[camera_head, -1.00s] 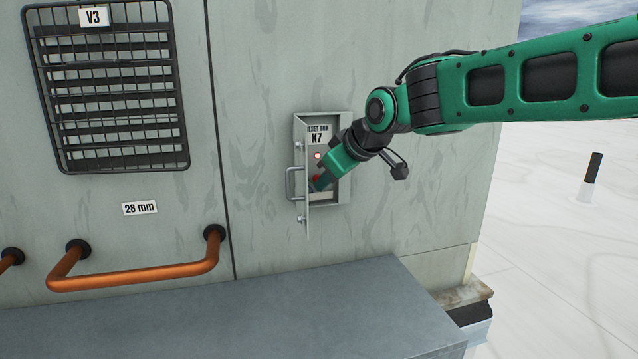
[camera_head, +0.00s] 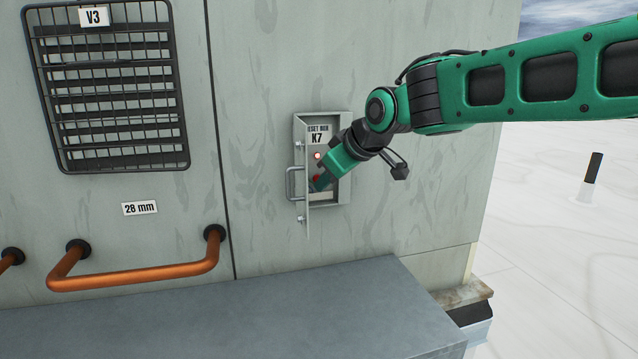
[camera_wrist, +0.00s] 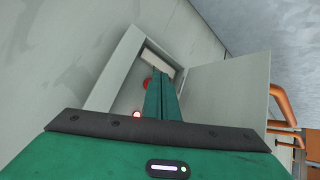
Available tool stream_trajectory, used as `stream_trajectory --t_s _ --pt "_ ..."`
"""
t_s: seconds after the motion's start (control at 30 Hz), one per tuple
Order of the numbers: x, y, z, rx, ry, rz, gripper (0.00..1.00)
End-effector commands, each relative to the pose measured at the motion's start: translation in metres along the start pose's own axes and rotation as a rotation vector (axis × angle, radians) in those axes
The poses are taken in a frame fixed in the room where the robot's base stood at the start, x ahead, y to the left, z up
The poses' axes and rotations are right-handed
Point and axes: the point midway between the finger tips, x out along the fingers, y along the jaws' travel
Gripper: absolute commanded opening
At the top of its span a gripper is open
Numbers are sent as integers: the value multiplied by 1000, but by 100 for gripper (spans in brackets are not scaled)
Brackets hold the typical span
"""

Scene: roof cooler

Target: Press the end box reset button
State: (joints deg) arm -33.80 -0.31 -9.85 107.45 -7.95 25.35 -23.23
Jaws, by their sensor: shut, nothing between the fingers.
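The reset box (camera_head: 342,120), labelled K7, is set in the grey wall with its door (camera_head: 299,165) swung open to the left. Inside are a lit red lamp (camera_head: 318,156) and a red button (camera_head: 316,178), partly hidden by my gripper. In the wrist view the red button (camera_wrist: 147,84) shows beside my fingers and the lamp (camera_wrist: 136,114) glows nearer the camera. My gripper (camera_head: 318,185) is shut and empty, its tips inside the box close to the button. I cannot tell whether they touch it.
A grey metal ledge (camera_head: 230,315) runs below the box. An orange pipe (camera_head: 140,277) and a black grille (camera_head: 108,90) marked V3 are on the wall to the left. The open door stands close beside my gripper. Open roof lies to the right.

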Motion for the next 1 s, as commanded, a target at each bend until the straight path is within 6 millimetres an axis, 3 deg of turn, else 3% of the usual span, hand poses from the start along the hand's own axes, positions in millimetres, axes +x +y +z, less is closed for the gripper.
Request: stream_trajectory --t_s 1.0 --pt "5 4 -5 0 0 0 0"
